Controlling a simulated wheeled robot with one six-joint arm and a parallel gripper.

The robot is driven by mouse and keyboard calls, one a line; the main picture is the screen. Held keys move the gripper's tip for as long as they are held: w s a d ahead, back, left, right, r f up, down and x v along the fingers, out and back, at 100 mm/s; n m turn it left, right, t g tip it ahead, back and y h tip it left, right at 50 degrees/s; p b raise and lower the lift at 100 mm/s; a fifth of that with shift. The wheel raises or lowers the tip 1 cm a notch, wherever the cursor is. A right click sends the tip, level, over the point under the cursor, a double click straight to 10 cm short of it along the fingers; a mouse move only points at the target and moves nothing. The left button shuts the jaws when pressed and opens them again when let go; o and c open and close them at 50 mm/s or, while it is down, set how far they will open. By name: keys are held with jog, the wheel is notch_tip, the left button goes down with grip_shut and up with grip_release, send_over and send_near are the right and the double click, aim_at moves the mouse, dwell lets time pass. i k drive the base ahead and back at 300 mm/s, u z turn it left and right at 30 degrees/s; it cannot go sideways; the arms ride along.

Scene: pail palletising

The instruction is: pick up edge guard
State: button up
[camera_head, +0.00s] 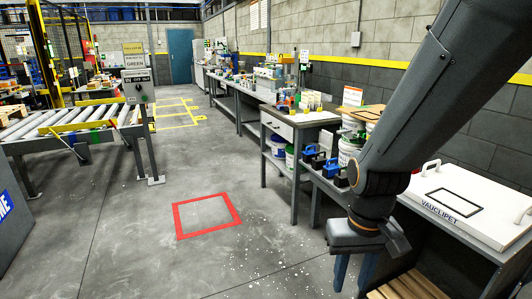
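My gripper (354,277) hangs at the lower right, pointing down, at the end of my dark arm. Its two blue fingers are apart, with nothing visible between them. The lower fingertips are close to the bottom edge of the picture. I cannot pick out an edge guard with certainty. A yellow strip (78,127) lies along the near side of the roller conveyor at the left, far from my gripper; I cannot tell what it is.
The roller conveyor (40,124) stands at the left. A red square (207,233) marks the open floor, with white specks beside it. A workbench (306,118) with pails and blue and black tools runs along the right wall. A white lidded case (466,200) and wooden slats (408,287) are at the lower right.

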aim_at(311, 152)
jog(key=i, duration=3.25)
jog(key=u, duration=0.05)
